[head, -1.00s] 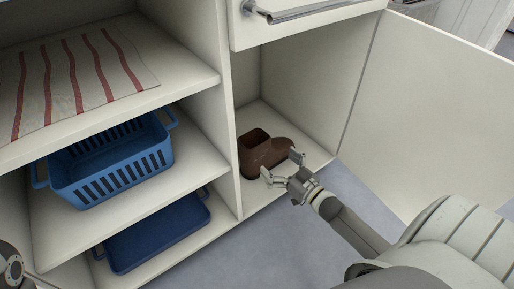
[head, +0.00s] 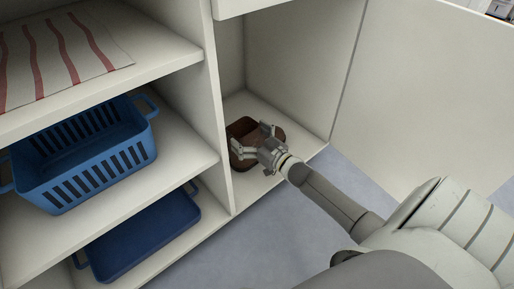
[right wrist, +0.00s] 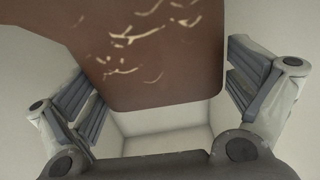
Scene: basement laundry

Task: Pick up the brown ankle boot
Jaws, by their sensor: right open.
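The brown ankle boot (head: 241,128) stands on the floor of the open cabinet compartment in the head view. My right gripper (head: 252,139) is in front of it and hides part of it. In the right wrist view the boot (right wrist: 160,55) fills the upper middle, with pale scuff-like marks on it. The open fingers of my right gripper (right wrist: 160,90) show to its left and right. I cannot tell whether either finger touches it. My left gripper does not show in the head view.
The compartment's side wall (head: 212,110) stands close on the left, and its open door (head: 430,90) on the right. A blue basket (head: 75,185) and a dark blue tray (head: 140,240) sit on the left shelves. A striped cloth (head: 60,50) lies above.

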